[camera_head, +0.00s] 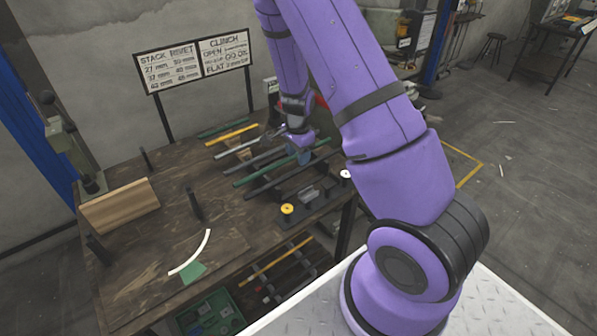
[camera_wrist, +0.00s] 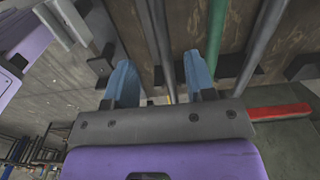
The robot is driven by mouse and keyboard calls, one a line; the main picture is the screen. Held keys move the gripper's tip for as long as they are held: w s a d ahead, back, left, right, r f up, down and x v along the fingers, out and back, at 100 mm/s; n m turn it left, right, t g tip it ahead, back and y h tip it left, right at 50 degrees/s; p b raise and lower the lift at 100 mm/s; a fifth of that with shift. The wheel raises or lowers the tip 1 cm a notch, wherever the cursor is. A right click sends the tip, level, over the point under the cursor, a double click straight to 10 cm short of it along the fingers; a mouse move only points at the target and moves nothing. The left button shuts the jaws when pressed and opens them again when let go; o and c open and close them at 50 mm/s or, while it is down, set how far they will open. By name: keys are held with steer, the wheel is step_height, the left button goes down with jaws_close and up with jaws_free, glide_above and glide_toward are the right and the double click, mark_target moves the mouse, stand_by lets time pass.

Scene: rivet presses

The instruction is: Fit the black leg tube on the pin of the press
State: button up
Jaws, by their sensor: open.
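Several tubes lie side by side on the wooden table, including a green tube (camera_head: 262,170), a yellow one (camera_head: 232,134) and dark ones. A dark tube (camera_head: 242,158), which may be the black leg tube, lies beside the green one. My gripper (camera_wrist: 162,84) is open above these tubes, with its blue fingers apart. In the wrist view a dark tube (camera_wrist: 161,40) shows between the fingers, with the green tube (camera_wrist: 217,40) just right of them. No tube is visibly held. A grey-green machine (camera_head: 64,138), possibly the press, stands at the table's left edge; I cannot make out its pin.
Black upright posts (camera_head: 194,205) and a wooden block (camera_head: 120,205) stand on the table's left side. A white curved strip (camera_head: 191,253) and a green piece (camera_head: 194,272) lie near the front. A sign (camera_head: 198,62) stands at the back. The middle front tabletop is mostly clear.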

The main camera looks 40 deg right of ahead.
mark_target(298, 169)
steer(key=shift+w+d+f, duration=0.1)
steer(key=shift+f, duration=1.4)
steer(key=shift+w+d+f, duration=0.1)
steer(key=shift+f, duration=1.4)
jaws_close()
